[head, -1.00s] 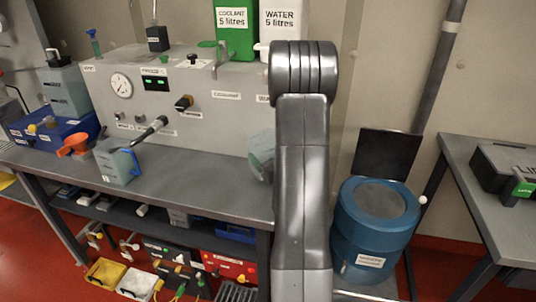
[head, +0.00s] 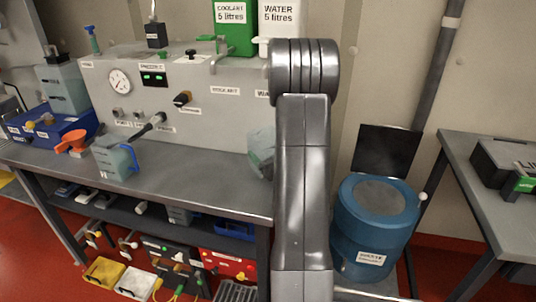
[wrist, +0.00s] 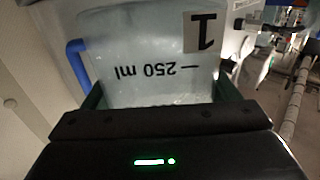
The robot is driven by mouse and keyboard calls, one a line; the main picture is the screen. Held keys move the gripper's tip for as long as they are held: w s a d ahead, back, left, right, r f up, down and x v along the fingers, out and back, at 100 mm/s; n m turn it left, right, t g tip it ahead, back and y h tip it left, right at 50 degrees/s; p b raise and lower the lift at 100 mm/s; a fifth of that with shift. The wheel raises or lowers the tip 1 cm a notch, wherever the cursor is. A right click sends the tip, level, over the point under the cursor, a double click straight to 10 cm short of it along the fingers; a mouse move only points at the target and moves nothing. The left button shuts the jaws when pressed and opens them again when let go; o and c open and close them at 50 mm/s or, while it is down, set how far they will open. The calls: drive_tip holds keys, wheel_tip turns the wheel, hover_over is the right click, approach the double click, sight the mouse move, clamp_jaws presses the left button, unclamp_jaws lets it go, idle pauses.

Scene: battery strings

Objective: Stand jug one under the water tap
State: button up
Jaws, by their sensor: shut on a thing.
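Jug one (wrist: 150,60) fills the wrist view, a clear jug with an upside-down "1" label, a 250 ml mark and a blue handle at the left. My gripper (wrist: 160,98) is shut on it, one dark green finger at each side. In the head view, part of the held jug (head: 261,150) shows left of my arm, in front of the grey panel, below the partly hidden "WA…" label. The water tap itself is hidden behind my arm. The white water tank (head: 280,18) stands above. I cannot tell whether the jug touches the bench.
Another jug (head: 112,160) with a blue handle stands on the bench (head: 190,178) under a black spout at the left. An orange funnel (head: 72,143) and a blue box (head: 60,132) are further left. A blue drum (head: 372,232) stands right of my arm. The bench middle is clear.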

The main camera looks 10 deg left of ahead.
drive_tip(key=o, duration=1.2)
drive_tip(key=shift+a+f, duration=0.1)
drive_tip(key=shift+f, duration=0.3)
drive_tip(key=shift+r, duration=0.1)
drive_tip(key=shift+a+r+p, duration=0.1)
drive_tip(key=shift+r+p, duration=0.75)
drive_tip(key=shift+p, duration=0.4)
drive_tip(key=b+v, duration=0.3)
drive_tip(key=v, duration=0.9)
drive_tip(key=shift+f, duration=0.2)
drive_tip(key=shift+w, duration=0.1)
